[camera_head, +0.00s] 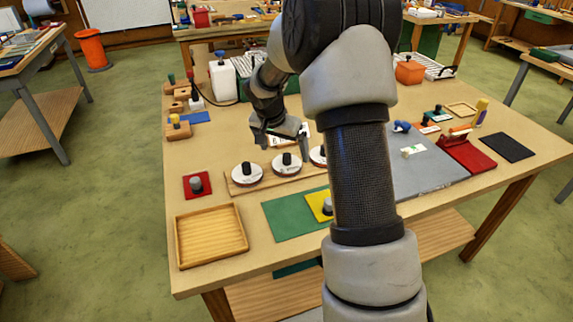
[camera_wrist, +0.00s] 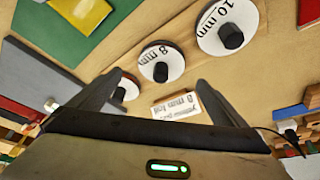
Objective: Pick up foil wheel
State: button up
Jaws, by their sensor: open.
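Three white foil wheels with black knobs stand in a row on a wooden board (camera_head: 230,187). In the head view they are the left wheel (camera_head: 246,178), the middle wheel (camera_head: 287,169) and the right wheel (camera_head: 317,157), which my arm partly hides. In the wrist view one reads 10 mm (camera_wrist: 212,27), one 8 mm (camera_wrist: 150,68), and the third wheel (camera_wrist: 131,85) is mostly behind a finger. A card (camera_wrist: 172,110) ending in "mm foil" lies beside them. My gripper (camera_head: 283,141) is open and empty, above and behind the row; its fingers (camera_wrist: 160,82) show in the wrist view.
An empty wooden tray (camera_head: 210,236) and a red mat (camera_head: 190,191) with a knobbed piece are at left. A green mat (camera_head: 285,220) with a yellow square lies in front.

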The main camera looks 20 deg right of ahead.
aim_at(286, 155)
jog(key=x, duration=0.6)
jog(key=shift+w+d+f+p, duration=0.15)
jog(key=shift+w+p, duration=0.2)
jog(key=c, duration=1.1)
